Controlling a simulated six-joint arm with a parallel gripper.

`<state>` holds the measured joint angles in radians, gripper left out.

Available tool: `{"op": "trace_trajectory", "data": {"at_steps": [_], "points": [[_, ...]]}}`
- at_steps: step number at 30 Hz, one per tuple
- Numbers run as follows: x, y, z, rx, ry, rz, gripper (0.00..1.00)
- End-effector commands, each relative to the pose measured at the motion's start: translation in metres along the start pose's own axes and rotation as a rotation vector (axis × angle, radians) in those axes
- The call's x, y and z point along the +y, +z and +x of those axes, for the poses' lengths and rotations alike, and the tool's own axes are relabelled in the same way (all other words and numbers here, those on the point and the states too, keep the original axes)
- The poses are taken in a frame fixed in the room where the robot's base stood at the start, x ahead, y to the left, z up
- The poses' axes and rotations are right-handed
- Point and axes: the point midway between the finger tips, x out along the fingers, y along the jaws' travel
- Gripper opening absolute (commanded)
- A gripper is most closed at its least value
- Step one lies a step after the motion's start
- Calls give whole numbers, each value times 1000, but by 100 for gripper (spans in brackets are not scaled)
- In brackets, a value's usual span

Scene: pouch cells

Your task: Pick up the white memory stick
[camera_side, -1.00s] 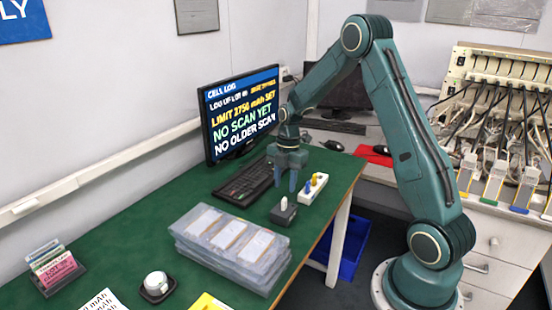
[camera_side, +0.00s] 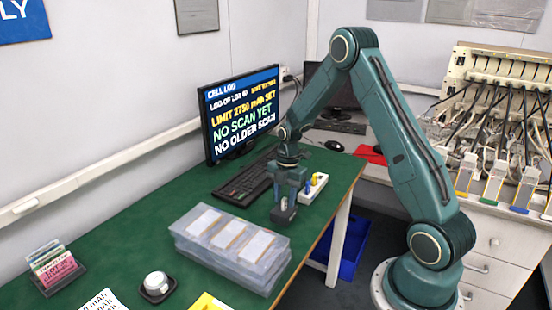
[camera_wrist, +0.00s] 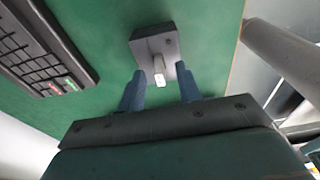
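The white memory stick (camera_wrist: 159,72) stands up out of a small dark grey block (camera_wrist: 150,48) in the wrist view. My gripper (camera_wrist: 160,82) is open, with its two blue-grey fingers on either side of the stick and apart from it. In the side view my gripper (camera_side: 284,201) is low over the dark block (camera_side: 283,215) near the table's right edge. The fingers hide the stick there.
A white strip with coloured sticks (camera_side: 315,187) is just right of my gripper. A keyboard (camera_side: 245,186) lies to the left, before the monitor (camera_side: 240,115). A stack of clear trays (camera_side: 262,268) stands in front.

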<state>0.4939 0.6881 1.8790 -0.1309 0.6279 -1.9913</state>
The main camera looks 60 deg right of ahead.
Motion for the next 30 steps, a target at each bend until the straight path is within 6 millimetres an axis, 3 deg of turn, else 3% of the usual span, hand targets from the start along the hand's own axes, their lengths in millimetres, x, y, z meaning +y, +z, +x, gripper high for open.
{"op": "trace_trajectory", "data": {"at_steps": [9, 15, 30], "points": [[0, 0, 0, 0, 0, 1, 35], [0, 0, -1, 0, 0, 1, 0], [0, 0, -3, 0, 1, 1, 0]]}}
